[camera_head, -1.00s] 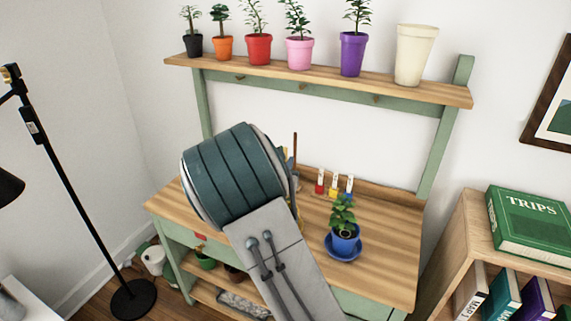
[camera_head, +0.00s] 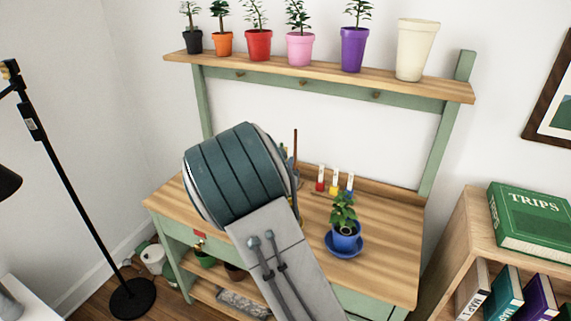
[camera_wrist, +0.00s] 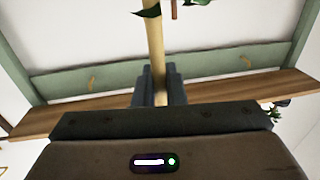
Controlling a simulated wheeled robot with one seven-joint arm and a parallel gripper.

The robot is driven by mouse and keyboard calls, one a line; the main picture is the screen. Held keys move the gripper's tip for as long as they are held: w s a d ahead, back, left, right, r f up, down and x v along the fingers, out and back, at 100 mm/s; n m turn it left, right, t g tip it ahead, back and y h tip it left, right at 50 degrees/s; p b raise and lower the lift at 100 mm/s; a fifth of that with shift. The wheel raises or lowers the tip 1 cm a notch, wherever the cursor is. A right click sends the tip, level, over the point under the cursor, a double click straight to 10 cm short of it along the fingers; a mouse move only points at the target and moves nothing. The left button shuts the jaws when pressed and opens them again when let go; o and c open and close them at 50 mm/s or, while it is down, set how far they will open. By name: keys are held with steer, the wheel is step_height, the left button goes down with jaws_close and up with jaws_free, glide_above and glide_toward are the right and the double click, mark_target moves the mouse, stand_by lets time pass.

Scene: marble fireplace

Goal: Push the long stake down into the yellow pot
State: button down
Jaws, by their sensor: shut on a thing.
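In the wrist view my gripper (camera_wrist: 157,88) is shut on a pale wooden stake (camera_wrist: 155,45), which runs up out of the top of the picture. A green leaf hangs beside the stake there. In the head view my arm hides the gripper and most of what stands behind it on the bench. A thin brown stick (camera_head: 295,147) rises above the bench beside my arm; I cannot tell whether it is the held stake. The yellow pot is not clearly visible, so how the stake's lower end stands to it cannot be told.
A blue pot with a plant (camera_head: 345,235) stands on a blue saucer at the right of the wooden bench (camera_head: 385,240). Small red, yellow and blue labelled items (camera_head: 334,184) stand behind it. Several pots line the upper shelf (camera_head: 270,73). A floor lamp (camera_head: 60,180) stands left.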

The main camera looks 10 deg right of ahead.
steer(key=shift+f, duration=0.1)
steer(key=c, duration=1.4)
jaws_free()
steer(key=b+v, duration=0.1)
steer(key=v, duration=1.2)
steer(key=shift+s+a, duration=0.25)
steer(key=shift+s, duration=0.05)
